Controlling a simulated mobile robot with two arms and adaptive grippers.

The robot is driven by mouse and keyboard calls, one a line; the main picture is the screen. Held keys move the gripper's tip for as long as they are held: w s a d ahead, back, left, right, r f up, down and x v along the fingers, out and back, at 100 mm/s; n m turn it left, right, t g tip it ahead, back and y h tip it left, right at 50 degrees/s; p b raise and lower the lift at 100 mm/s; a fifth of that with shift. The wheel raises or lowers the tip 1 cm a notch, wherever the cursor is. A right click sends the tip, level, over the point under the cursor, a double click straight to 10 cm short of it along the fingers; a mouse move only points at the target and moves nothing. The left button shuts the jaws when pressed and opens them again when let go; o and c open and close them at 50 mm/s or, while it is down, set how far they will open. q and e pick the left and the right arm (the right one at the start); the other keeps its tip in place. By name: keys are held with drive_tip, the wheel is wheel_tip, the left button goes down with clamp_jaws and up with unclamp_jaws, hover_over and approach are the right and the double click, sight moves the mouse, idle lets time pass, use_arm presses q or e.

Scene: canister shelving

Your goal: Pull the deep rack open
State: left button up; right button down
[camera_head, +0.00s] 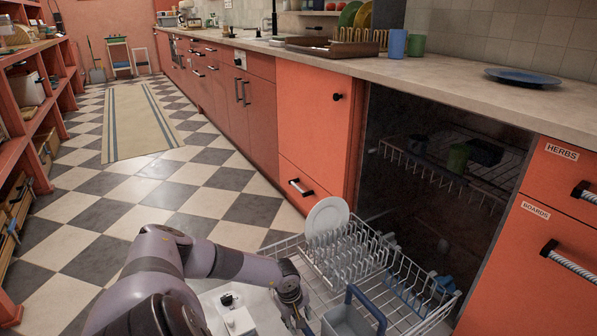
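The lower wire rack (415,292) extends out of the dishwasher (400,205) over its lowered door (215,300). It looks deep, with rows of tines, and a white plate (327,216) stands upright at its left. A grey-blue basket with a handle (348,322) sits at its near side. My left gripper (300,322) points down beside the lower rack's near left edge. Its fingertips are at the picture's bottom, so contact and opening are unclear. My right gripper is out of view.
The counter (460,80) above holds a blue plate (523,77), two cups (398,43) and a dish rack (335,46). Orange drawers flank the dishwasher, with handles (570,262) sticking out at right. Open checkered floor (150,190) and a striped rug (140,120) lie left.

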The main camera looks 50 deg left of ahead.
use_arm(q)
wheel_tip(320, 180, up, 12)
drive_tip(key=s, duration=0.2)
drive_tip(key=shift+s+f, duration=0.15)
drive_tip(key=shift+s, duration=0.05)
idle(0.7)
